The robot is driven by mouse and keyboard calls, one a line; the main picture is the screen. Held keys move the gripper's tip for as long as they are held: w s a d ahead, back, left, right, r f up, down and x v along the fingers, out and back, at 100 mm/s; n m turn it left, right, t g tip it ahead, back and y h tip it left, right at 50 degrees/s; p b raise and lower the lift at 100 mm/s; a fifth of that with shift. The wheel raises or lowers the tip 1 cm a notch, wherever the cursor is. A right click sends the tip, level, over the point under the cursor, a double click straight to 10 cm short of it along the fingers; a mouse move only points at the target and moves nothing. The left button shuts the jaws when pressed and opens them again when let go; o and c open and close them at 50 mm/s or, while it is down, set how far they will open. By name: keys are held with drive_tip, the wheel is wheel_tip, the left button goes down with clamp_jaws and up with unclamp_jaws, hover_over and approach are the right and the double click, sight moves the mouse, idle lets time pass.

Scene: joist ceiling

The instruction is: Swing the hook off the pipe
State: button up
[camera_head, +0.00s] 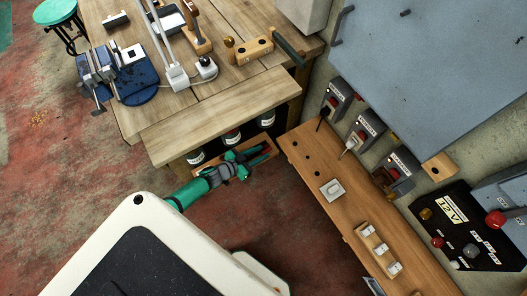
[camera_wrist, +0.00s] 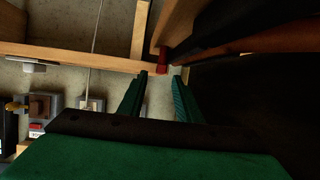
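My gripper (camera_head: 264,150) reaches in low under the front edge of the wooden workbench (camera_head: 215,120) in the head view. In the wrist view my gripper (camera_wrist: 161,76) shows two green fingers apart with an empty gap between them. A small red piece (camera_wrist: 162,60) shows just beyond the gap, at the end of a wooden post. I cannot tell what it is or whether the fingers touch it. I cannot make out a hook or a pipe for certain in either view.
Several jars (camera_head: 232,137) stand under the bench beside my arm. A wooden board (camera_head: 312,162) with switches lies to the right, below wall boxes (camera_head: 367,127). In the wrist view a wooden beam (camera_wrist: 75,55) crosses ahead and dark shapes fill the right. Red floor is open at left.

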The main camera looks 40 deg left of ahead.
drive_tip(key=v, duration=0.8)
drive_tip(key=shift+s, duration=0.1)
drive_tip(key=s+d+r, duration=0.4)
drive_tip(key=s+d, duration=0.5)
drive_tip(key=s+d+r, duration=0.5)
drive_tip(key=s+d, duration=0.4)
drive_tip(key=d, duration=0.1)
drive_tip(key=d+r+n+t+y, duration=0.1)
drive_tip(key=d+r, duration=0.5)
drive_tip(key=r, duration=0.3)
drive_tip(key=d+r+n+t+y, duration=0.1)
drive_tip(key=d+r+n+y, duration=0.1)
drive_tip(key=d+r, duration=0.5)
wheel_tip(320, 180, up, 3)
drive_tip(key=shift+s+f+t+y, duration=0.2)
drive_tip(key=shift+f+t+y, duration=0.05)
drive_tip(key=shift+t+y, duration=0.05)
